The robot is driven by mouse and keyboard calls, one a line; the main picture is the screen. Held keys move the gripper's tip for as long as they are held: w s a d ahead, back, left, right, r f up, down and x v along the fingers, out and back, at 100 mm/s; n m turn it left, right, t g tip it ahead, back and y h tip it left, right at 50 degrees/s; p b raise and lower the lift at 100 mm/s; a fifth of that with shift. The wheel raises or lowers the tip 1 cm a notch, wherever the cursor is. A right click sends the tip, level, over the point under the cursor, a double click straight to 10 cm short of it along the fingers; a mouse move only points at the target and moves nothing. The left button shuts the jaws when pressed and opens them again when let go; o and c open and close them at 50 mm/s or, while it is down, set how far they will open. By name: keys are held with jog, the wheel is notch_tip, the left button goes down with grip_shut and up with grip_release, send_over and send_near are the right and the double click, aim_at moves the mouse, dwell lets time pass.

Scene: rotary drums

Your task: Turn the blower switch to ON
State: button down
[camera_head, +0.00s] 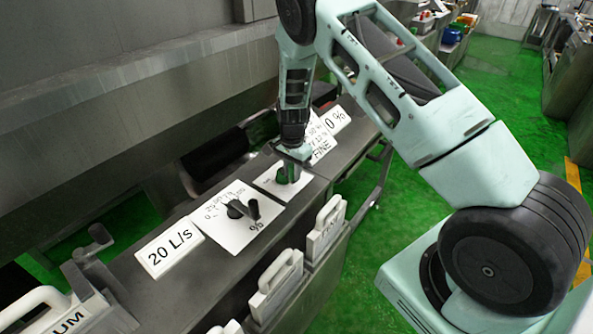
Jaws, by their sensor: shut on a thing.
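My gripper (288,178) points down at a small white plate (272,183) on the grey sloping console. Its fingers are shut around the blower switch at this plate. The fingers hide the switch, so I cannot see which way it is turned. The lettering on this plate is too small and too covered to read.
A larger white plate with a black knob (236,209) lies just left, beside a "20 L/s" sign (169,247). A "FINE" plate (321,151) and a "0 %" sign (336,120) lie behind. White handles (326,229) line the console's front.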

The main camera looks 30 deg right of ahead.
jog(key=shift+w+a+m, duration=0.15)
jog(key=shift+a+m, duration=0.5)
jog(key=shift+m, duration=0.6)
jog(key=shift+w+a+m, duration=0.15)
jog(key=shift+a+m, duration=0.45)
jog(key=shift+m, duration=0.65)
jog(key=shift+a, duration=0.1)
jog(key=c, duration=1.2)
grip_release()
jog(key=shift+r, duration=0.1)
notch_tip(320, 180, up, 17)
jog(key=b, duration=0.3)
jog(key=shift+r, duration=0.15)
